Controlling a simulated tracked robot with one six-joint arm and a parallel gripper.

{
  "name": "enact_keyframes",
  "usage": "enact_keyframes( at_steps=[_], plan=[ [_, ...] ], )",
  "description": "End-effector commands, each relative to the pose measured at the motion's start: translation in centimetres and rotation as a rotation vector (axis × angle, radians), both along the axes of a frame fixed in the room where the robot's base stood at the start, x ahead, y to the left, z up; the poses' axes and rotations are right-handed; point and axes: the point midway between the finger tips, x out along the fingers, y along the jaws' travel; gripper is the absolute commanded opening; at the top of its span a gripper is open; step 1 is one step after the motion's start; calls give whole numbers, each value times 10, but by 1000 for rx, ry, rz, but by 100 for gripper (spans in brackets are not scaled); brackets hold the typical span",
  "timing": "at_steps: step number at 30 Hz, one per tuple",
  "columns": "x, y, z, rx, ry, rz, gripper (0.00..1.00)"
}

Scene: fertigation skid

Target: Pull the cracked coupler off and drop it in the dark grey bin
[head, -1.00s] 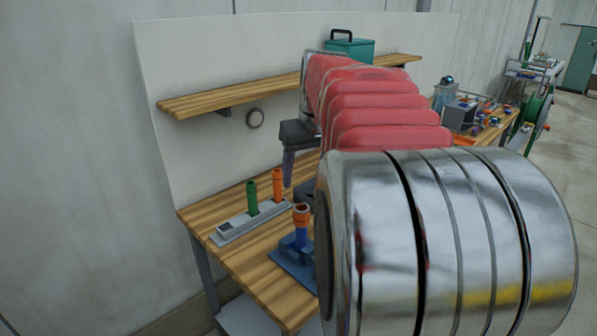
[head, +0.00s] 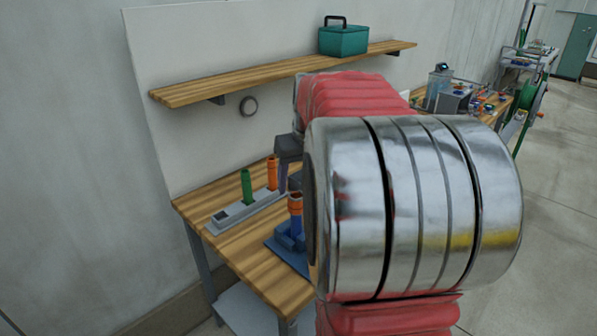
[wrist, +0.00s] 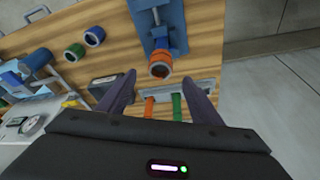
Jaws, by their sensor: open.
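An orange coupler (head: 295,198) sits on top of an upright blue post on a blue stand (head: 289,242) on the wooden bench. In the wrist view the orange coupler (wrist: 160,69) shows its open end, and no crack can be made out. My gripper (wrist: 159,79) is open and empty, with the coupler seen between its two fingertips. The gap in depth cannot be judged. In the head view my gripper is mostly hidden behind my arm; one dark finger (head: 283,179) shows behind the coupler. I cannot identify the dark grey bin for certain.
A grey rack (head: 237,212) holds an upright green tube (head: 246,186) and an orange tube (head: 272,173) beside the stand. A wooden shelf (head: 230,82) carries a teal box (head: 343,40). The wrist view also shows blue and green rings (wrist: 74,52). The bench's near-left corner is clear.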

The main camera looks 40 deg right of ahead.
Motion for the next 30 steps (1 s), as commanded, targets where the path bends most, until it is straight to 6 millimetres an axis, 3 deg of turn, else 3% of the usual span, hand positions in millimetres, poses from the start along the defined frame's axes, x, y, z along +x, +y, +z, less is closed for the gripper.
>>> enact_keyframes(
  at_steps=[9,15,26,30],
  plan=[
    [12,-5,-44,2,2,-1,59],
    [17,-7,-60,1,2,-1,59],
    [18,-8,-64,1,1,-2,59],
    [17,-8,-63,1,1,-2,49]
  ],
)
